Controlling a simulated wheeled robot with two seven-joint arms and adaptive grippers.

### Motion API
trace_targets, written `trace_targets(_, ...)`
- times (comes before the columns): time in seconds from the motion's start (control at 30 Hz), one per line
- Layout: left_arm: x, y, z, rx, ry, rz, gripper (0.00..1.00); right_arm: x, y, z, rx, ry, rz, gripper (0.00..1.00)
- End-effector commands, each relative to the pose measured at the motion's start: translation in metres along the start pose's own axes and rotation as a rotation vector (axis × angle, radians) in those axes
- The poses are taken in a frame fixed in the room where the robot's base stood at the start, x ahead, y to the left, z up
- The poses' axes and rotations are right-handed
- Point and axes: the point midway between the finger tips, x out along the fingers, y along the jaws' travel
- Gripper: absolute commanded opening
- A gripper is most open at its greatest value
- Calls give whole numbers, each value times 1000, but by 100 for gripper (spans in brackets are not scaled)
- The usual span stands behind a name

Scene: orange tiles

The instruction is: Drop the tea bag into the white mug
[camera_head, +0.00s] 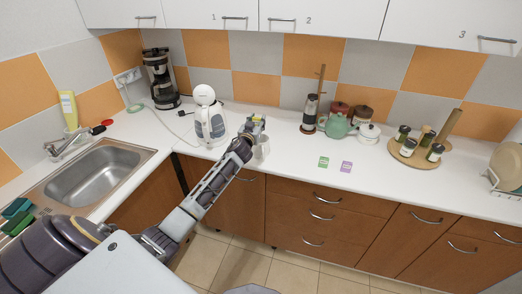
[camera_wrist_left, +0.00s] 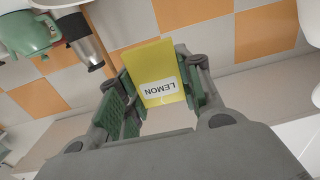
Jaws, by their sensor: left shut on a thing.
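The tea bag also shows small and partly hidden in the head view (camera_head: 260,120). The white mug (camera_head: 263,148) stands on the counter by the front edge, just below the gripper and slightly to its right, partly behind my arm. The tea bag is above the mug; whether it is exactly over the opening cannot be told. In the wrist view the fingers (camera_wrist_left: 160,88) grip the bag at its sides. My right gripper is not in view.
A green packet (camera_head: 323,162) and a purple packet (camera_head: 346,167) lie right of the mug. A white coffee machine (camera_head: 208,118) stands to its left. A green teapot (camera_head: 336,126) and jars stand behind. The sink (camera_head: 92,172) is at left. The right counter front is clear.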

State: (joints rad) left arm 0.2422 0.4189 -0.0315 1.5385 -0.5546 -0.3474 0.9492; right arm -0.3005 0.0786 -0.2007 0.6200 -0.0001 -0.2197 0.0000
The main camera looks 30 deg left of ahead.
Motion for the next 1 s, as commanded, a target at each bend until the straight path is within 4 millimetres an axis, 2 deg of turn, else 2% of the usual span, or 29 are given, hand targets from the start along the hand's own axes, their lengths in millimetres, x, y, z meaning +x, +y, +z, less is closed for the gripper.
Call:
trace_targets(0.3,0,0,16,1,-1,0,28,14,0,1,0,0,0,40)
trace_targets(0.73,0,0,18,1,0,0,28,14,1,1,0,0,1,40)
trace_targets(0.77,0,0,18,1,0,0,37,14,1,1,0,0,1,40)
trace_targets(0.9,0,0,17,1,0,0,55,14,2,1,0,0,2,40)
trace_targets(1.0,0,0,17,1,0,0,60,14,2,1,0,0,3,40)
